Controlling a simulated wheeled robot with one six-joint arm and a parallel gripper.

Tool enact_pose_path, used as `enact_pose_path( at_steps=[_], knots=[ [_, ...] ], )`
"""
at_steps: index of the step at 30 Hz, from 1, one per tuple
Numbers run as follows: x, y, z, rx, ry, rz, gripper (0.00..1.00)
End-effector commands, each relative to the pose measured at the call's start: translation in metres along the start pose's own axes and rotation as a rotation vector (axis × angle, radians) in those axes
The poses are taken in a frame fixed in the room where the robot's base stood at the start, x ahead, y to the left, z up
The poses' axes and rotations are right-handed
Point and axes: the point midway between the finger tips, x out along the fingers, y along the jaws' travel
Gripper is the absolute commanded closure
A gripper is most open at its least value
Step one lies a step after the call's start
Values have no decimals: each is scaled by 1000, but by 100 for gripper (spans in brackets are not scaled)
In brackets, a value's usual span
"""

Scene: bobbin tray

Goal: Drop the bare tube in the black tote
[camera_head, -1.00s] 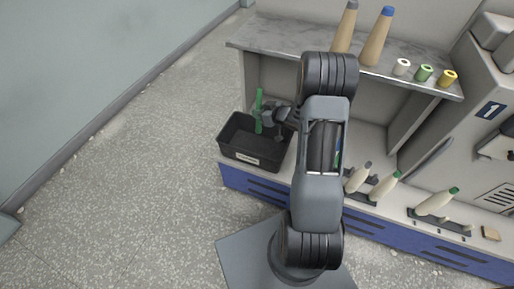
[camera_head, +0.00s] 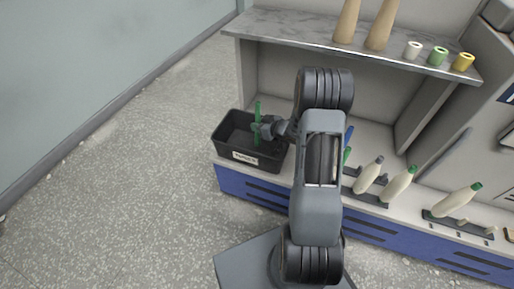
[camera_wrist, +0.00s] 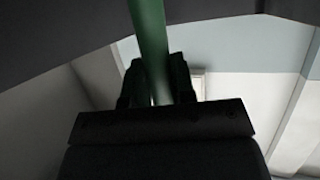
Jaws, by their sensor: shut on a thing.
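A bare green tube (camera_head: 257,122) stands roughly upright in my gripper (camera_head: 258,131), over the black tote (camera_head: 221,133). My gripper is shut on the tube; the wrist view shows the green tube (camera_wrist: 152,45) between the dark fingers (camera_wrist: 157,88). The tube's lower part overlaps the tote's inside in the head view; I cannot tell whether it touches the tote. The black tote has a white label on its front and sits at the left end of the bench. What I see of its inside looks empty.
Several wound cream bobbins (camera_head: 398,184) lie on dark holders on the bench to the right. A shelf (camera_head: 290,33) above bears two tan cones (camera_head: 381,25) and white, green and yellow spools (camera_head: 438,56). Open floor (camera_head: 120,180) lies left of the bench.

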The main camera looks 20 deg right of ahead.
Motion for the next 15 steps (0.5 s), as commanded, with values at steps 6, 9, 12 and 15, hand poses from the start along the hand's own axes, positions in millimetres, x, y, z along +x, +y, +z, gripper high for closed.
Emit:
enact_pose_path(
  at_steps=[6, 9, 12, 15],
  knots=[
    [8, 0, 18, -1, 0, -1, 99],
    [8, 0, 18, -1, 0, -1, 99],
    [7, 0, 17, -1, 0, -1, 99],
    [7, 0, 17, -1, 0, -1, 75]
  ],
)
